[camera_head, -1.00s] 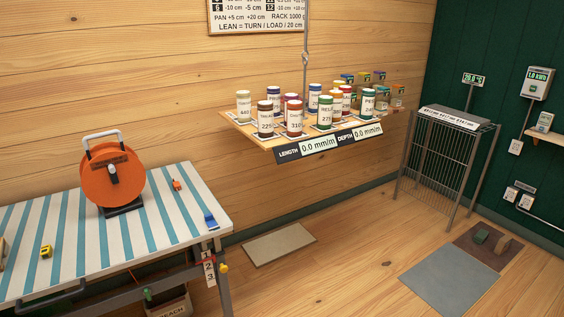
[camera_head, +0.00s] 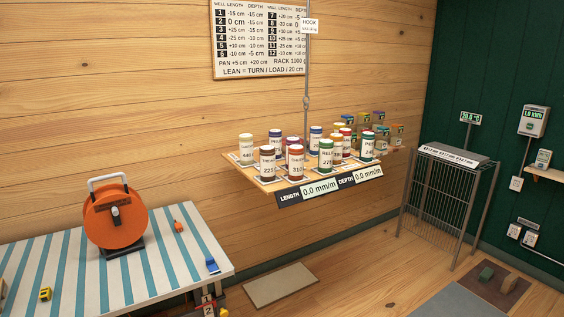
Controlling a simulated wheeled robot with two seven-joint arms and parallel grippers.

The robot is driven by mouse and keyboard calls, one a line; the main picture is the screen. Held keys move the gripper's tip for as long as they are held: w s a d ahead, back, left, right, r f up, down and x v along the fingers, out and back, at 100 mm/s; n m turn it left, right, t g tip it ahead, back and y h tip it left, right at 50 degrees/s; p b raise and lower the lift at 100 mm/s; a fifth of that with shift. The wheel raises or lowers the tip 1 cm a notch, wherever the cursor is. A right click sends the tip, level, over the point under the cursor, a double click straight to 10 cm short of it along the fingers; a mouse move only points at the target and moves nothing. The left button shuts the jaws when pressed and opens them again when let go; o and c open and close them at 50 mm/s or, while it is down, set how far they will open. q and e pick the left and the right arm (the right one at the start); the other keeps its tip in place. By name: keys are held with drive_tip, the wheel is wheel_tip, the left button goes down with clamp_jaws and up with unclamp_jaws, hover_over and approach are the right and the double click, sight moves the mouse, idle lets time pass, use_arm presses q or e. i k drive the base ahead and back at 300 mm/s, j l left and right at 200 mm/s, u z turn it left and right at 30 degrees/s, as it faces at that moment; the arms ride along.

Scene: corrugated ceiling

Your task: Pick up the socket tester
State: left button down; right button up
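No object in view is clearly marked as the socket tester. Several small objects lie on the striped table (camera_head: 72,259): an orange one (camera_head: 178,227), a blue one (camera_head: 212,266) at the right edge, and a yellow one with a dark face (camera_head: 45,294) at the left. I cannot tell whether any of these is the tester. Wall sockets (camera_head: 514,231) show on the green wall at the right. Neither of my grippers is in view.
An orange cable reel (camera_head: 114,216) stands on the table. A hanging shelf (camera_head: 246,176) with several labelled jars is at the centre. A wire rack (camera_head: 432,190) stands at the right. Mats (camera_head: 279,285) lie on the wooden floor, with open floor between them.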

sight(45, 294)
drive_tip(key=u, duration=1.5)
